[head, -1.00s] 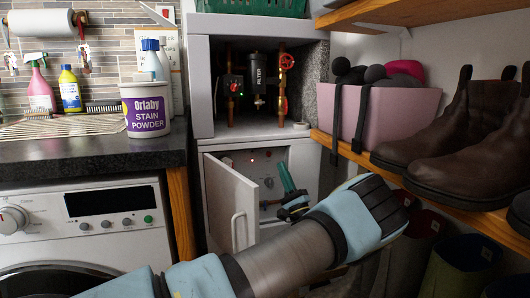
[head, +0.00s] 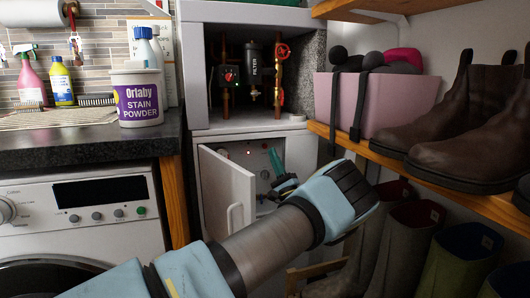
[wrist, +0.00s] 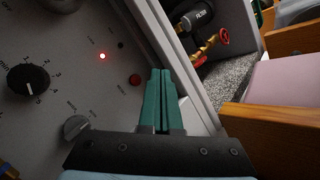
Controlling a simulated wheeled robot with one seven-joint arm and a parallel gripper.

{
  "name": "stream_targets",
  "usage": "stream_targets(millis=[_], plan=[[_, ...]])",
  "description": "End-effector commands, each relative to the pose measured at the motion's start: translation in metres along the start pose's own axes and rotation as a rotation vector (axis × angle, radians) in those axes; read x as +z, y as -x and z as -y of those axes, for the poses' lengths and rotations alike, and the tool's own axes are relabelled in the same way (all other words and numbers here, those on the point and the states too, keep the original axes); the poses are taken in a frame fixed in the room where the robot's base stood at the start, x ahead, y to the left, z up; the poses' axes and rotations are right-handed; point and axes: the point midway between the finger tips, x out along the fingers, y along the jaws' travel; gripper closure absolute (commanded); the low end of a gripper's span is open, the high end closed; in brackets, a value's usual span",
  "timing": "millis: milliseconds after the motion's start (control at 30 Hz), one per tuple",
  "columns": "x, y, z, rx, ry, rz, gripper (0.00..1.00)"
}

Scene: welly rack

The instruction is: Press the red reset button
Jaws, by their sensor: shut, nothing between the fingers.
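In the wrist view, a small dark red button (wrist: 135,80) sits on the pale control panel (wrist: 95,100). A bright red lamp (wrist: 102,56) glows up and left of it. My gripper (wrist: 160,73) has its two green fingers together and empty. The tips appear just right of the button; I cannot tell how far they are from the panel. In the head view, my gripper (head: 274,152) reaches into the open lower cabinet (head: 255,134), where the lit red lamp (head: 249,153) shows on the panel. I cannot make out the button there.
The white cabinet door (head: 228,195) stands open left of my gripper. A black dial (wrist: 28,80) and a grey knob (wrist: 75,127) are on the panel. Pipes and a filter (head: 253,70) fill the niche above. A wooden shelf (head: 440,180) with boots and a pink box (head: 390,105) is at right.

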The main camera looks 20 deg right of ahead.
Motion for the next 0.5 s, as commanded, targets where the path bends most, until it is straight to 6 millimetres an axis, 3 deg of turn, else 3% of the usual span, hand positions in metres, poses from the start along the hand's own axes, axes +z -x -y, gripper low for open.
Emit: stream_targets(millis=[200,500], plan=[[-0.014,-0.017,-0.015,-0.002,0.0,0.002,1.0],[-0.02,-0.028,-0.02,-0.001,0.0,0.001,1.0]])
